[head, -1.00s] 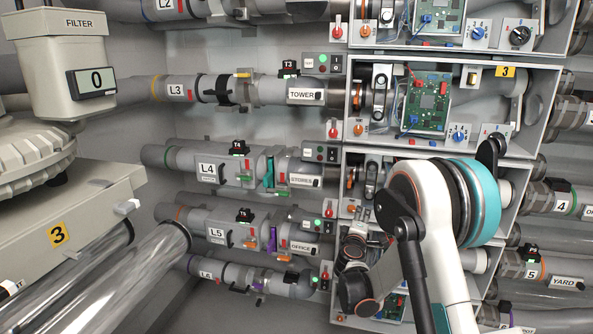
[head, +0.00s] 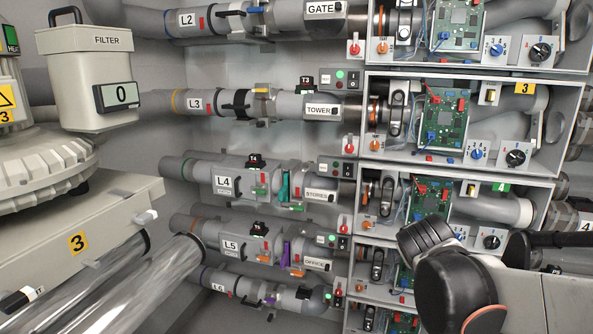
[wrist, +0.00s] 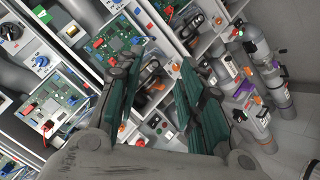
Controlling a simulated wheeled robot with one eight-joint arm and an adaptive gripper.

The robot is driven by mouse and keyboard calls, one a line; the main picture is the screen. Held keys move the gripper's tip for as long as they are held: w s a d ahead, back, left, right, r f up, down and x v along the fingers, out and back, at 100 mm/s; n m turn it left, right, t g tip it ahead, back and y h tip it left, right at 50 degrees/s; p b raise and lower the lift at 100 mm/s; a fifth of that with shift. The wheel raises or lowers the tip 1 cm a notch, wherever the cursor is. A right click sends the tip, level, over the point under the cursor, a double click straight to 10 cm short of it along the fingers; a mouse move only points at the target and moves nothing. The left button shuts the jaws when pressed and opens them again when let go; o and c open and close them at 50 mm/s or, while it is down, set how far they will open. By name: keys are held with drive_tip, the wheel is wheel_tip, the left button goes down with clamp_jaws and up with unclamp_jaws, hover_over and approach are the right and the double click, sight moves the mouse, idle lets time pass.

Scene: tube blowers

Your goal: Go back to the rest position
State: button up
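My gripper (wrist: 158,88) shows in the wrist view with its two green-padded fingers apart. Nothing is held between them. The fingers point toward the wall of boxes and tubes, with clear space seen between the pads. In the head view, my arm's dark joint and white link (head: 458,290) fill the lower right, in front of the lower boxes. The gripper itself does not show in the head view.
Open boxes with green circuit boards (head: 446,117) stack along the wall at the right. Labelled tubes such as L3 (head: 198,103) run left of them. Grey cylinders (wrist: 268,65) stand at the right in the wrist view.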

drive_tip(key=s+a+f+m+g+y, duration=0.1)
drive_tip(key=s+a, duration=0.1)
drive_tip(key=s, duration=0.5)
drive_tip(key=s+a+f+m+g+y, duration=0.1)
drive_tip(key=s+a+f+y, duration=0.1)
drive_tip(key=s, duration=0.6)
drive_tip(key=s+a+f+m+g+y, duration=0.1)
drive_tip(key=s+a+f, duration=0.1)
drive_tip(key=s, duration=0.5)
drive_tip(key=shift+s+a+y, duration=0.25)
drive_tip(key=shift+a+y, duration=0.05)
drive_tip(key=shift+a, duration=0.55)
